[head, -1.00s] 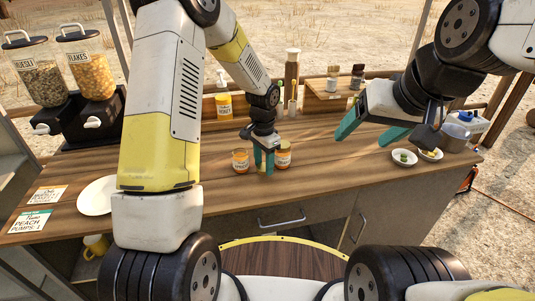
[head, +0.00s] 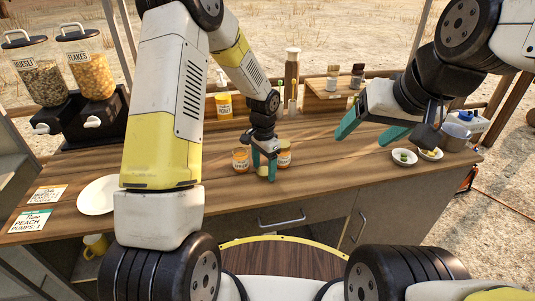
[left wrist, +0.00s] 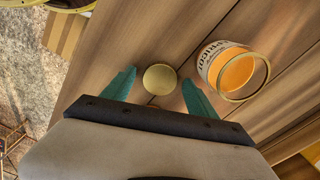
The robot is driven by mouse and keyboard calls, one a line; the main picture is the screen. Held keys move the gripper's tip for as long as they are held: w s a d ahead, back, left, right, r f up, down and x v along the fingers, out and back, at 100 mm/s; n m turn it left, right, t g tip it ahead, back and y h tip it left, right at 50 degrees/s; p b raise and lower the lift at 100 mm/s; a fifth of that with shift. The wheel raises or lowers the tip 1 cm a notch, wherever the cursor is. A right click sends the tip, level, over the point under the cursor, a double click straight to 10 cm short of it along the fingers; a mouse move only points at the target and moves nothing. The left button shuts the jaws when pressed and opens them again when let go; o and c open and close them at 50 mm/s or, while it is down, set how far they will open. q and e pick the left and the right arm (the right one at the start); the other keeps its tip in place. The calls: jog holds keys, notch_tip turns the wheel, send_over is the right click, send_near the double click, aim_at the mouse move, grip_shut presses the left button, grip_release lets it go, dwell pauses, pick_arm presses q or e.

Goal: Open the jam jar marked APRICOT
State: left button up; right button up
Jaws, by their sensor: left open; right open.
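The jar marked APRICOT (left wrist: 217,55) shows in the left wrist view, right of my fingers. Orange jam shows inside its open rim, with no lid on it. It appears to be the left of two jars (head: 240,160) in the head view. A round gold lid (left wrist: 160,78) lies between the fingers of my left gripper (left wrist: 158,92), with a gap on each side; it looks to be on the counter. My left gripper (head: 265,165) is open, low over the counter between the two jars. My right gripper (head: 372,128) is open and empty, above the counter further right.
The second jar (head: 284,156) stands just right of my left gripper. A white plate (head: 98,195), cards and cereal dispensers (head: 95,78) are at the left. The counter front middle is clear.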

aim_at(264, 171)
pick_arm(q)
notch_tip(264, 171, up, 12)
jog(key=f, duration=0.1)
jog(key=s+a+r+n+t, duration=0.1)
jog(key=s+a+r+n, duration=0.1)
jog(key=s+r, duration=0.4)
jog(key=s+a+r+n+t, duration=0.2)
jog(key=s+a+r, duration=0.15)
jog(key=r, duration=0.45)
jog(key=s+r+n+t+h, duration=0.1)
jog(key=s+r+n, duration=0.1)
jog(key=s, duration=0.5)
jog(key=s+a+r+n+t+h, duration=0.1)
jog(key=s+r+n+t, duration=0.1)
jog(key=s, duration=0.5)
jog(key=shift+a+r+n, duration=0.25)
jog(key=shift+r+n, duration=0.15)
jog(key=shift+r, duration=0.05)
